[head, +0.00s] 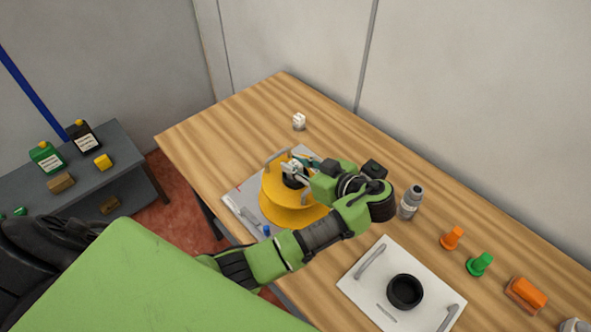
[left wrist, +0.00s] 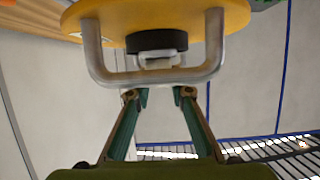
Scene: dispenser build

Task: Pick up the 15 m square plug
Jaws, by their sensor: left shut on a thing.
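A small white block (left wrist: 157,61), which looks like the square plug, sits at the black hub (left wrist: 155,42) of the yellow round body (left wrist: 185,15) in the left wrist view. My left gripper (head: 291,168) is over the yellow round body (head: 272,208) in the head view. In the left wrist view, my left gripper's fingers (left wrist: 160,95) reach up to the block from below and are shut on it. A grey handle (left wrist: 155,77) crosses in front and hides part of the contact. My right gripper is not seen.
Another small white piece (head: 299,121) stands near the table's back edge. A white plate (head: 361,293) with a black ring (head: 405,291) lies at front right.

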